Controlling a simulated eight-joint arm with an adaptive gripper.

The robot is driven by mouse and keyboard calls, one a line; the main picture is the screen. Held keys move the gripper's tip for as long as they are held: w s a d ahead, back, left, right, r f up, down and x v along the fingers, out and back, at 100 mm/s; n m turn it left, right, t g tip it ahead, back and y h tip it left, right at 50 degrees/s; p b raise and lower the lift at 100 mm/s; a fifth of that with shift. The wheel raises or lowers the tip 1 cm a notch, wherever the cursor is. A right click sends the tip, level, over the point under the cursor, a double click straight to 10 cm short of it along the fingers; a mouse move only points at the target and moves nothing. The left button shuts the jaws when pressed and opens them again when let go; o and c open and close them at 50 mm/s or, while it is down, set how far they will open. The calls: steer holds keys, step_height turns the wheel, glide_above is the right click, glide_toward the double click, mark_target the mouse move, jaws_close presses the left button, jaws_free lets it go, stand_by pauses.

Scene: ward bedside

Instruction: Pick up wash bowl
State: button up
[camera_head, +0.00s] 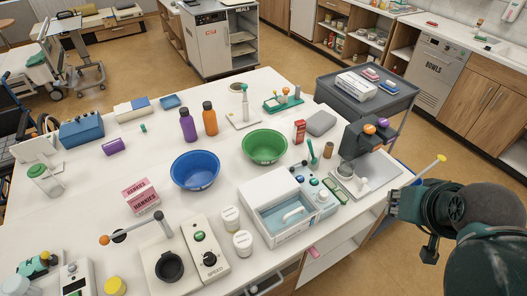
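Two round bowls stand upright on the white table: a blue bowl (195,171) near the middle and a green bowl (265,146) to its right and a little farther back. Both look empty. I cannot tell from the view which one is the wash bowl. My gripper (412,222) is at the right edge, beyond the table's right side and well apart from both bowls. It is seen partly behind my dark arm, and its fingertips are not clear.
A purple bottle (188,126) and an orange bottle (209,119) stand just behind the bowls. A white box with a blue basin (285,215) stands in front of the green bowl. A hankies box (140,196) is left of the blue bowl. A grey cart (340,97) stands behind.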

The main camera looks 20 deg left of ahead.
steer(key=shift+o, duration=0.5)
steer(key=w+a+f+n+g+p, duration=0.15)
steer(key=w+a+n, duration=0.65)
steer(key=w+a, duration=1.1)
steer(key=w+a+f+n+p, duration=0.1)
steer(key=w+a+f+n, duration=0.1)
steer(key=a+f, duration=0.3)
steer(key=w+a+f+n+g+p, duration=0.1)
steer(key=a+f, duration=0.5)
steer(key=a, duration=0.7)
steer(key=w+a+f+n+h, duration=0.1)
steer(key=w+a+f+n, duration=0.1)
steer(key=a+f, duration=0.3)
steer(key=a+n, duration=0.1)
steer(key=a, duration=0.3)
steer(key=shift+w+f+n+g+p, duration=0.3)
steer(key=shift+w+f+g+p, duration=0.05)
steer(key=shift+f+p, duration=0.05)
steer(key=shift+x, duration=1.3)
